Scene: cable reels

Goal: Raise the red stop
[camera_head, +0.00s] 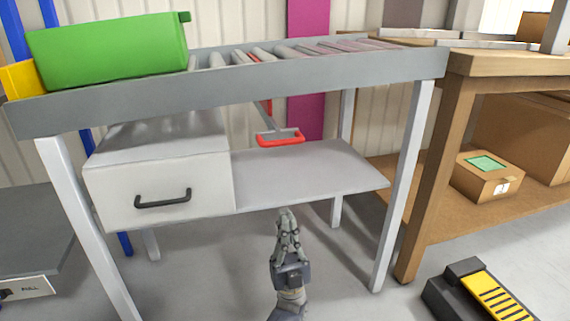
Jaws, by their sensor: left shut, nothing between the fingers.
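The red stop (281,138) is a red, bar-like piece at the end of a grey lever (265,115) that hangs below the roller conveyor (240,83). It is above the grey lower shelf (310,178). My left gripper (285,212) is at the bottom middle, pointing up, with its fingers together and nothing between them. In the picture it is below the red stop and in front of the shelf's front edge, apart from the stop. My right gripper is not in view.
A green bin (108,50) sits on the conveyor's left end. A white drawer unit (160,190) with a black handle is left of the shelf. Table legs (405,185) stand on both sides. A yellow and black step (480,292) is at the lower right.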

